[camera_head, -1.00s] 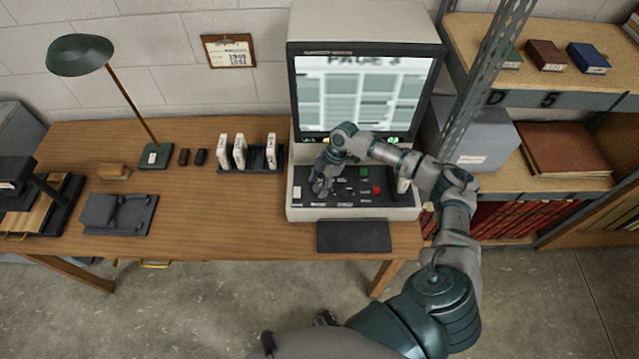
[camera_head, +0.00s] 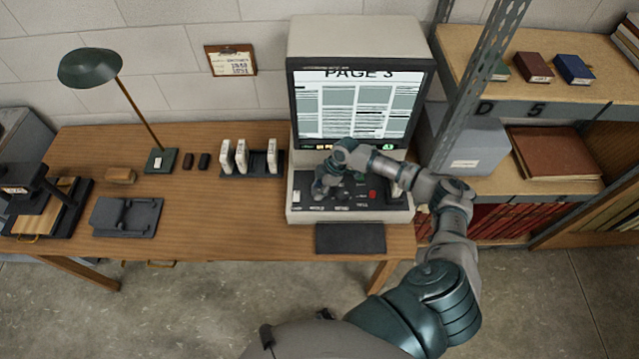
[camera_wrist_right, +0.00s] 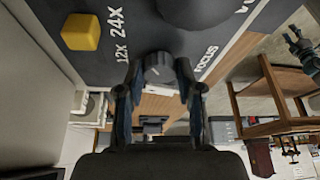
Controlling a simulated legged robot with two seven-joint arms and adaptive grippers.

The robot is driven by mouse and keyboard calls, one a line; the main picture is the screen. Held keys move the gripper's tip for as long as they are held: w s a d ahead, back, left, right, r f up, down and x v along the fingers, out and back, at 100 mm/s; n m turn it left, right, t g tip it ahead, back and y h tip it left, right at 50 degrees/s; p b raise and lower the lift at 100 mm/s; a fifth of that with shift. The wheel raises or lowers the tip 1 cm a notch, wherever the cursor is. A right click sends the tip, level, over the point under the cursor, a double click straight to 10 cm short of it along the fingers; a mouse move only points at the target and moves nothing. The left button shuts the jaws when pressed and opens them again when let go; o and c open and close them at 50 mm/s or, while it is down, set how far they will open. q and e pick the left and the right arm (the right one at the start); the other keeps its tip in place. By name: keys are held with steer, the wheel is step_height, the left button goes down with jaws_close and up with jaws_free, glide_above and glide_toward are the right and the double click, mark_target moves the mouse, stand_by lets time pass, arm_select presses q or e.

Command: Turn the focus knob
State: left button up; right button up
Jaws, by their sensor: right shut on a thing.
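The microfilm reader (camera_head: 362,35) stands at the right end of the wooden desk. Its lit screen (camera_head: 350,108) shows a page headed "PAGE 3", and the print looks crisp. My right gripper (camera_head: 318,190) is down at the left part of the control panel and hides the knob in the head view. In the right wrist view the two fingers of this gripper (camera_wrist_right: 157,78) are closed around the dark round focus knob (camera_wrist_right: 160,66), beside the printed word "FOCUS".
On the panel, a yellow button (camera_wrist_right: 81,32) sits near the "12X" and "24X" marks, and a red button (camera_head: 372,195) lies to the right. White film boxes (camera_head: 241,157) stand in a rack left of the reader. A metal shelf post (camera_head: 478,75) rises at the right.

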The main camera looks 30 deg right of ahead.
steer(key=shift+m, duration=0.3)
steer(key=o, duration=1.1)
steer(key=shift+w, duration=0.1)
steer(key=shift+o, duration=0.2)
steer(key=v, duration=1.1)
steer(key=shift+d+r, duration=0.2)
steer(key=shift+r, duration=0.1)
steer(key=shift+s, duration=0.2)
